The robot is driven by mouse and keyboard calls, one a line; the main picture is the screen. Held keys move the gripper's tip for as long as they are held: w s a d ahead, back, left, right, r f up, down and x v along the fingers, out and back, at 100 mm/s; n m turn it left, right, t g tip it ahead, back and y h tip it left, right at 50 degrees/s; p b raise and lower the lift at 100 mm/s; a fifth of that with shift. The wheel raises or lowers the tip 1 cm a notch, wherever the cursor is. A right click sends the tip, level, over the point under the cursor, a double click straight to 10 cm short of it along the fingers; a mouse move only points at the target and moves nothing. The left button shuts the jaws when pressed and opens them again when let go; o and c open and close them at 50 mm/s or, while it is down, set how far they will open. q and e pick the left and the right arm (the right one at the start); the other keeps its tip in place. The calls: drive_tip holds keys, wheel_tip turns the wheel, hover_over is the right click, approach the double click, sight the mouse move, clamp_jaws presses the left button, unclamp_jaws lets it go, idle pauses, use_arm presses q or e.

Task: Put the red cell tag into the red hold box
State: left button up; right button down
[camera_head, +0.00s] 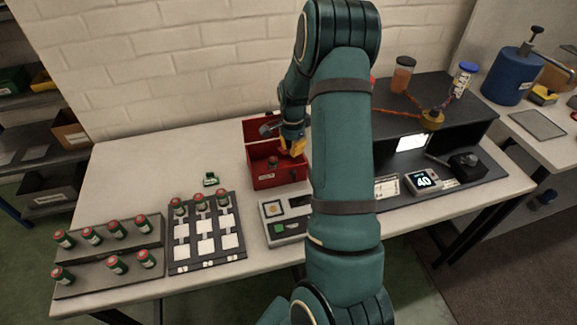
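The red hold box (276,180) stands open on the white table, left of my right arm, with its lid raised at the back. A small dark item (272,162) is inside it; it is too small to tell what it is. My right gripper (284,141) reaches down over the box's opening from behind my arm, with an orange-yellow part at its right side. Its fingers are small and partly hidden, so I cannot tell whether they hold anything. I cannot make out the red cell tag for certain. My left gripper is not in view.
A dark tray (205,262) with white squares and several red-capped cells stands left of the box. A stepped rack (110,265) holds more cells. A small green item (210,180) lies behind the tray. A grey device (285,238) stands in front of the box.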

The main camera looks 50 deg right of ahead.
drive_tip(key=w+d, duration=0.2)
drive_tip(key=shift+w+d, duration=0.1)
drive_tip(key=shift+w, duration=0.3)
wheel_tip(320, 180, down, 6)
drive_tip(key=shift+f+b, duration=0.25)
drive_tip(key=shift+b, duration=0.1)
drive_tip(key=shift+s+f, duration=0.1)
drive_tip(key=shift+f, duration=0.65)
drive_tip(key=shift+w+f, duration=0.2)
drive_tip(key=shift+f, duration=1.8)
drive_tip(key=shift+f+b, duration=0.2)
drive_tip(key=shift+b, duration=0.15)
drive_tip(key=c, duration=1.4)
unclamp_jaws()
drive_tip(key=shift+r, duration=0.1)
drive_tip(key=shift+r, duration=0.1)
